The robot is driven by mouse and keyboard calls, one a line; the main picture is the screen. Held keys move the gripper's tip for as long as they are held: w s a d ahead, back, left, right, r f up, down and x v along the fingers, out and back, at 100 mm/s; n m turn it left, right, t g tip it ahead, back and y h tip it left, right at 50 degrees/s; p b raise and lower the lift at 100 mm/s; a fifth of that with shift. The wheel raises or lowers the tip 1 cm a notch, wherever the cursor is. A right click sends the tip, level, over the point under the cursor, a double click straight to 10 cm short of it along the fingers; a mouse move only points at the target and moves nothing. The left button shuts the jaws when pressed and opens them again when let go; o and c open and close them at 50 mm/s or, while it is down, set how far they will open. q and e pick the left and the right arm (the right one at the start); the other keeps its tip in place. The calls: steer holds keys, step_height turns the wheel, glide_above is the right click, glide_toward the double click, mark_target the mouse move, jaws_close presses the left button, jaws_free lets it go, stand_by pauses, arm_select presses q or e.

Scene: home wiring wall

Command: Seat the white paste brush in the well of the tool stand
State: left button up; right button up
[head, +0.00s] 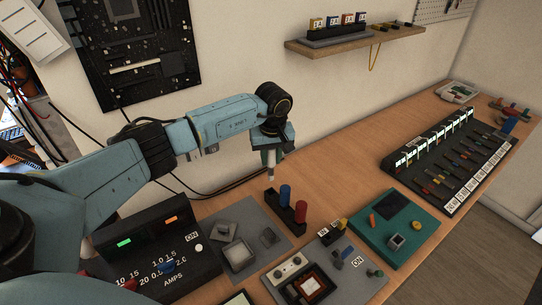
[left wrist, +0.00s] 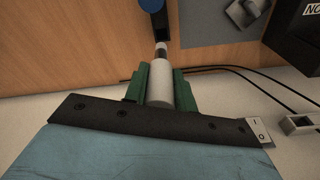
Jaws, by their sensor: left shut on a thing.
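My left gripper (head: 268,153) points down above the bench, its green fingers shut on the white paste brush (left wrist: 160,84). In the head view the brush's pale lower end (head: 271,172) hangs below the fingers. The well itself is not clearly seen. My right gripper is out of view.
A grey mat (head: 270,218) with square parts lies beside the stand. A black power supply (head: 150,250) is at the front left, a green board (head: 380,245) to the right. A wall shelf (head: 355,44) hangs above. Black cables run along the wall. Bare bench lies behind the stand.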

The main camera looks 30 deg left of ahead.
mark_target(271, 174)
arm_select(q)
steer(key=shift+f+b, duration=1.7)
steer(key=shift+f, duration=0.65)
steer(key=shift+b, duration=0.3)
steer(key=shift+f, duration=0.35)
steer(key=shift+f+b, duration=2.25)
steer(key=shift+f, duration=0.2)
steer(key=o, duration=1.1)
